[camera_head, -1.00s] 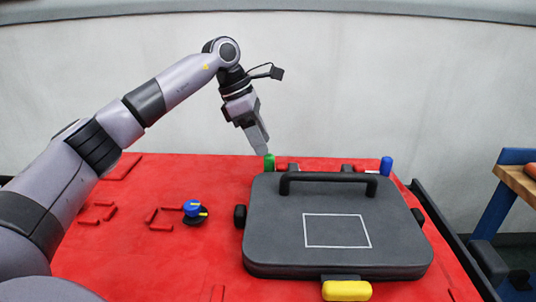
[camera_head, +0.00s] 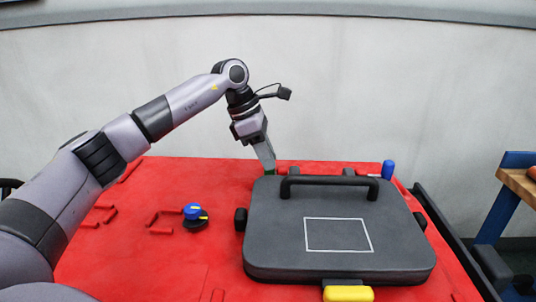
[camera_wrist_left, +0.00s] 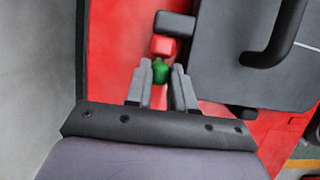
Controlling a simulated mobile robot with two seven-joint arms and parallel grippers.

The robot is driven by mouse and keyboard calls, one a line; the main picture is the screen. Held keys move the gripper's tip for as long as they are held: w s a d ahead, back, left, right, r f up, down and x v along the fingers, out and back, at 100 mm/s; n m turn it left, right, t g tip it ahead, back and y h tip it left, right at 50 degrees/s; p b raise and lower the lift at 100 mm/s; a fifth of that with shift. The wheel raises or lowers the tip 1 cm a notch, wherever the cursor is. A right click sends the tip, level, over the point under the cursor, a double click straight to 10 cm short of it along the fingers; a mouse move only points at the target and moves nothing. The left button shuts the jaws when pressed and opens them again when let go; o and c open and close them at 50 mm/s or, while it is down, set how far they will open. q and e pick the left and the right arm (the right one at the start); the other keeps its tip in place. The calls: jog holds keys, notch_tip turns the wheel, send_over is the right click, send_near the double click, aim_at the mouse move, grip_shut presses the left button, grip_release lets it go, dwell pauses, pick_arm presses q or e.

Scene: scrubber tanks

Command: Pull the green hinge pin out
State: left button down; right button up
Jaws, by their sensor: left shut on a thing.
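The green hinge pin (camera_wrist_left: 161,71) sits between the two fingertips of my left gripper (camera_wrist_left: 159,82) in the left wrist view, beside a red hinge block (camera_wrist_left: 163,46). In the head view my left gripper (camera_head: 269,170) reaches down to the back left corner of the dark grey lid (camera_head: 270,228). The fingers hide nearly all of the pin there, and only a little green shows at the tips. The left gripper is shut on the pin. How far the pin sits in the hinge cannot be told. My right gripper is in no view.
A blue pin (camera_head: 388,169) stands at the lid's back right corner. A black handle (camera_head: 330,181) spans the lid's back edge. A yellow latch (camera_head: 348,293) is at the front. A blue-topped knob (camera_head: 193,211) is on the red deck to the left.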

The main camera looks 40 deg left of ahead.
pick_arm(q)
jog(key=shift+s+a, duration=0.5)
jog(key=shift+a, duration=0.3)
jog(key=shift+s+a, duration=0.45)
jog(key=shift+a, duration=0.3)
jog(key=c, duration=1)
grip_release()
jog(key=shift+s+a, duration=0.1)
jog(key=shift+a, duration=0.05)
jog(key=shift+o, duration=0.2)
jog(key=shift+r, duration=0.1)
jog(key=shift+r+p, duration=0.3)
jog(key=shift+r, duration=0.05)
jog(key=v, duration=0.6)
jog(key=shift+p, duration=0.45)
